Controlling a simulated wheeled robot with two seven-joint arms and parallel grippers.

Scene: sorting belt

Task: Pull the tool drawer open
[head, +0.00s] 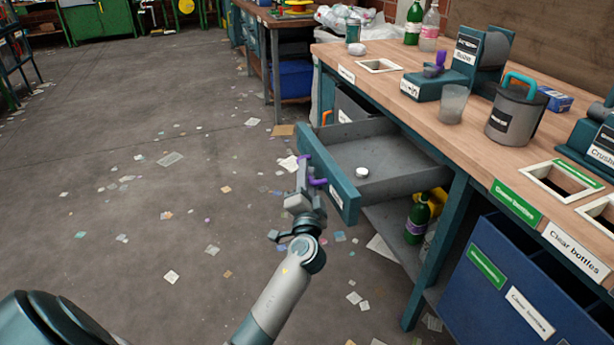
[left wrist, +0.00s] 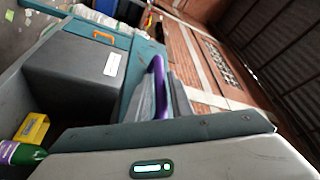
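The tool drawer (head: 343,188) stands pulled out from under the wooden bench, with its grey tray showing and a small white round thing (head: 361,172) inside. Its teal front carries a purple handle (head: 318,182), which also shows in the left wrist view (left wrist: 158,88). My left gripper (head: 305,178) is at the handle, on the outer side of the drawer front. In the left wrist view its grey fingers (left wrist: 166,97) lie on either side of the purple handle and look closed on it. My right gripper is in neither view.
The bench top (head: 400,108) holds a grey pail (head: 515,112), a clear cup (head: 452,104) and machines. A green bottle (head: 417,218) stands on the shelf below the drawer. A blue bin (head: 510,285) is at right. The floor at left is open, with scattered paper scraps.

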